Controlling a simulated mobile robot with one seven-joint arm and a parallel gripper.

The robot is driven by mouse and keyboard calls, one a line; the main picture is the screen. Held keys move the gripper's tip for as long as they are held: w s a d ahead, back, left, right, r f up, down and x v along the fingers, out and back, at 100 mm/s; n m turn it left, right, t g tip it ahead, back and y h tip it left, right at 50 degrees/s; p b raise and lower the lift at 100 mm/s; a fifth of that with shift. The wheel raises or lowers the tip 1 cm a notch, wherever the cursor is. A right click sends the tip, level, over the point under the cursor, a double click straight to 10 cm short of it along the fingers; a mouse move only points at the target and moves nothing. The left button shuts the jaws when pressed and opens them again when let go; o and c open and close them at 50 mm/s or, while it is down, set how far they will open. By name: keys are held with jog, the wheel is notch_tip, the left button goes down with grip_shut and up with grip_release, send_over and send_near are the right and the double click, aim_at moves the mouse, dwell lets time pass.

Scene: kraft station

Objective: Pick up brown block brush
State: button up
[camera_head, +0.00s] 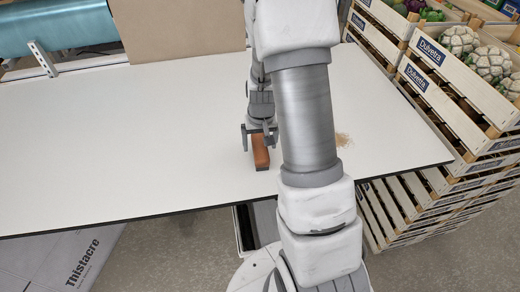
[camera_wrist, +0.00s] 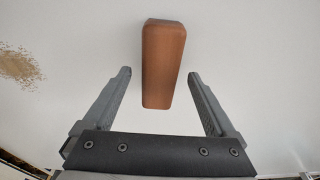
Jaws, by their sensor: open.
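The brown block brush (camera_head: 261,153) lies on the white table near its front edge. In the wrist view the brush (camera_wrist: 162,65) is an upright-looking brown bar in the upper middle. My gripper (camera_head: 258,134) is over the brush in the head view. In the wrist view my gripper (camera_wrist: 160,73) is open, with one finger on each side of the near part of the brush. Clear gaps show between the fingers and the brush, and I see no contact. Bristles are hidden from both views.
A patch of tan crumbs (camera_head: 343,140) lies on the white table (camera_head: 130,130) right of my arm; the crumbs also show in the wrist view (camera_wrist: 20,66). Wooden crates with vegetables (camera_head: 440,95) stand along the right edge. A brown board (camera_head: 180,28) stands at the back. The table's left side is clear.

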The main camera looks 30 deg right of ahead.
aim_at(260, 144)
jog(key=shift+f, duration=0.75)
jog(key=shift+w, duration=0.1)
grip_shut()
jog(key=shift+r, duration=0.1)
notch_tip(260, 144, up, 4)
jog(key=shift+r+b, duration=0.15)
jog(key=shift+b, duration=0.2)
jog(key=s+d+r+b, duration=0.1)
jog(key=s+d+r, duration=0.4)
jog(key=s, duration=0.5)
jog(key=shift+s+d+r+b, duration=0.15)
jog(key=shift+s+r+b, duration=0.15)
jog(key=shift+r, duration=0.5)
